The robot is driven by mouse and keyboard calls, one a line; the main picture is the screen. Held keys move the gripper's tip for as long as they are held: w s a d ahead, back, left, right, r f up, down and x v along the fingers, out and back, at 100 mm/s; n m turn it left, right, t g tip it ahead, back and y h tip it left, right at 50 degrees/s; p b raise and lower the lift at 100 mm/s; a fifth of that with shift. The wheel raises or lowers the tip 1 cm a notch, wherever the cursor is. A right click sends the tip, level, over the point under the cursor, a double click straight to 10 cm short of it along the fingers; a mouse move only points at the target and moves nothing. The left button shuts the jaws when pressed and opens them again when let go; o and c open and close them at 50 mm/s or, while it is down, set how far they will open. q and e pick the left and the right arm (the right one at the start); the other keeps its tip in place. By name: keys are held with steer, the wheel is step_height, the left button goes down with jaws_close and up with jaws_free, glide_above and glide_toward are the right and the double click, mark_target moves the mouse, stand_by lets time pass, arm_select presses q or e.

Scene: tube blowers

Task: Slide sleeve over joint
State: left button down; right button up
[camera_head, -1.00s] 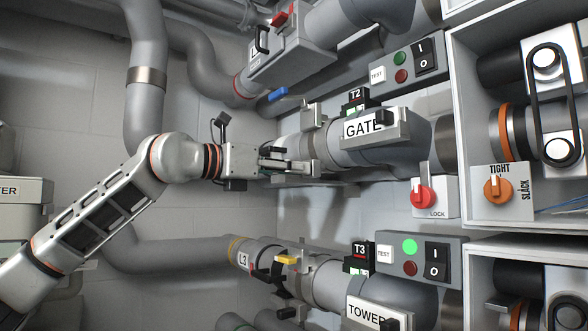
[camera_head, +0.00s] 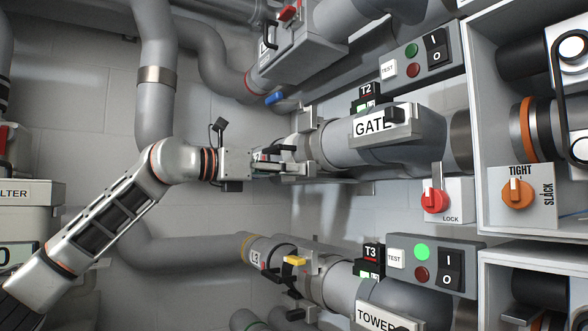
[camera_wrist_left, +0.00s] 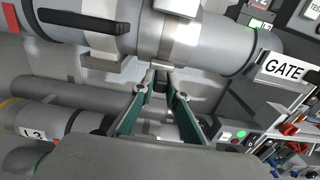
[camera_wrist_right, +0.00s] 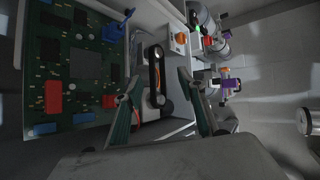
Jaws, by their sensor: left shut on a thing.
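My left gripper (camera_head: 298,167) is at the lower left end of the grey GATE pipe (camera_head: 345,148). In the left wrist view its fingers (camera_wrist_left: 161,82) are shut on a small metal tab under a silver band, which looks like the sleeve (camera_wrist_left: 156,38). The band wraps around the pipe, with a block on its upper side. It also shows in the head view (camera_head: 304,125). A pipe end with a black handle (camera_wrist_left: 78,22) is left of the band. The joint's seam cannot be made out. My right gripper (camera_wrist_right: 160,92) is open and empty in the right wrist view.
The L3 pipe (camera_head: 258,254) with a yellow lever runs below, and a metal box unit (camera_head: 295,60) sits above. Switch boxes and an open cabinet (camera_head: 477,130) stand at the right. A circuit board (camera_wrist_right: 75,70) is left of my right gripper.

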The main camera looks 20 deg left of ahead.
mark_target(302, 127)
arm_select(q)
steer(key=shift+w+a+r, duration=0.1)
steer(key=shift+a+r, duration=0.1)
steer(key=shift+a, duration=0.05)
steer(key=c, duration=2)
jaws_free()
steer(key=shift+w+a+f, duration=0.1)
steer(key=shift+f, duration=0.05)
steer(key=shift+r, duration=0.3)
step_height(302, 127, up, 10)
steer(key=shift+f, duration=0.25)
